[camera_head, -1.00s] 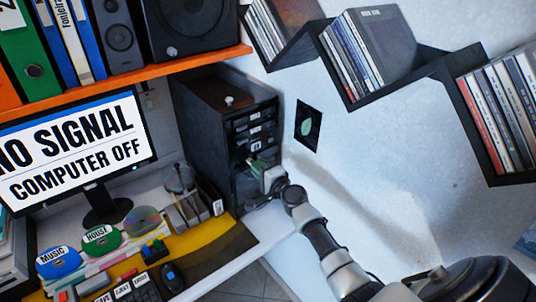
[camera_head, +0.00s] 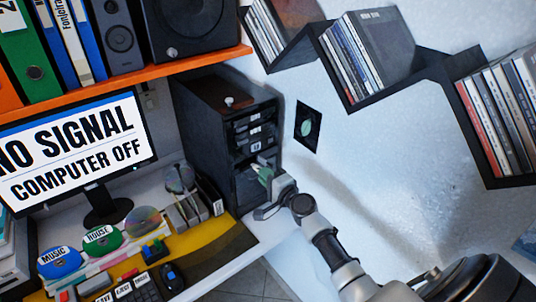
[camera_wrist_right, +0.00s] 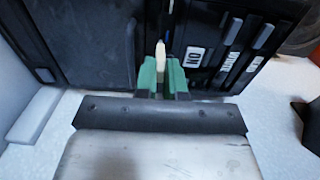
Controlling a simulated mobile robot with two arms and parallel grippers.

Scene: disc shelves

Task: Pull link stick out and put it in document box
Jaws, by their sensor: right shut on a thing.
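The black computer tower (camera_head: 215,135) stands at the back right of the desk, with labelled slots on its front. My right gripper (camera_head: 261,172) is at the lower part of this front. In the right wrist view its green fingers (camera_wrist_right: 162,66) are shut on a small pale piece, the link stick (camera_wrist_right: 160,52), which shows between them and points toward the tower. I cannot tell whether the stick's far end is still inside the tower. No box marked as a document box can be made out. My left gripper is not in view.
A grey divided holder (camera_head: 188,214) stands on the desk left of my gripper. Disc shelves (camera_head: 365,95) hang on the wall above my right arm.

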